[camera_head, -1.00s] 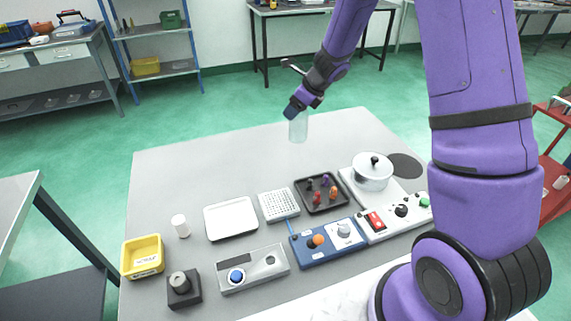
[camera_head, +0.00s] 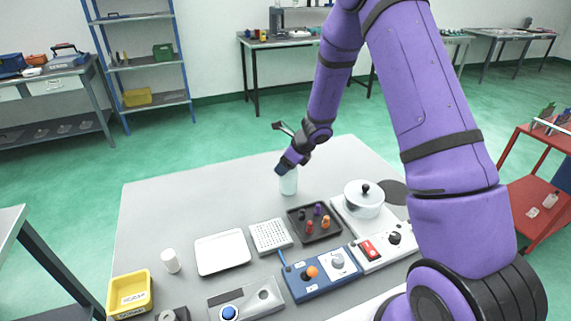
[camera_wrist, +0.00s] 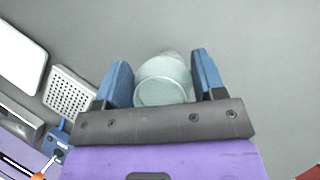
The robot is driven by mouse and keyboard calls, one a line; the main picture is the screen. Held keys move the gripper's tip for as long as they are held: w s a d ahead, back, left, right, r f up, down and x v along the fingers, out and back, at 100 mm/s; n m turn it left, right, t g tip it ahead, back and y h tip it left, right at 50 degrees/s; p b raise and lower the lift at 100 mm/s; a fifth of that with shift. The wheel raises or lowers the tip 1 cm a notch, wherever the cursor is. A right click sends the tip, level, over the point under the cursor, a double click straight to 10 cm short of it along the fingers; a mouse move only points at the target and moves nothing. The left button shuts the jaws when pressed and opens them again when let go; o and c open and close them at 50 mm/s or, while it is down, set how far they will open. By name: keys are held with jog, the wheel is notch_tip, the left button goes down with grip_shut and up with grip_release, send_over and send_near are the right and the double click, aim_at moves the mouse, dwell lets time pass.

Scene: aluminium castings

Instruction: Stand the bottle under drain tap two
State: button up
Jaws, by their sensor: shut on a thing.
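A pale, clear bottle (camera_head: 288,183) is upright over the far part of the grey table. My gripper (camera_head: 284,168) is shut on its upper part from above. In the wrist view the bottle (camera_wrist: 164,82) sits between the two blue fingers of my gripper (camera_wrist: 163,80), its round rim facing the camera. I cannot tell whether its base touches the table. I cannot make out any drain tap or its number in these views.
The grey table (camera_head: 165,210) has free room left of the bottle. Nearer stand a white tray (camera_head: 222,252), a perforated white block (camera_head: 270,237), a dark tray with pegs (camera_head: 330,232), a lidded pot (camera_head: 363,203) and a yellow bin (camera_head: 130,291). A red cart (camera_head: 530,205) stands at right.

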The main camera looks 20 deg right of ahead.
jog(key=o, duration=1.2)
jog(key=shift+f, duration=0.15)
jog(key=shift+c, duration=0.2)
jog(key=v, duration=1.2)
jog(key=s+a+r+n, duration=0.3)
jog(key=s+r+n, duration=0.4)
jog(key=r, duration=0.2)
jog(key=s+a+r+n, duration=0.3)
jog(key=s+r+n, duration=0.4)
jog(key=r, duration=0.3)
jog(key=s+d+r+n+h, duration=0.1)
jog(key=s+r+n+h, duration=0.1)
jog(key=s+n, duration=0.4)
jog(key=s+d+r+n+h, duration=0.1)
jog(key=s+r+n, duration=0.3)
jog(key=s, duration=0.9)
jog(key=n+h, duration=0.1)
jog(key=n, duration=0.1)
jog(key=shift+s+d+n+t, duration=0.2)
jog(key=shift+s+n+t, duration=0.05)
jog(key=shift+n+t, duration=0.05)
jog(key=shift+s+d+h, duration=0.1)
jog(key=shift+s+h, duration=0.2)
jog(key=shift+c, duration=0.5)
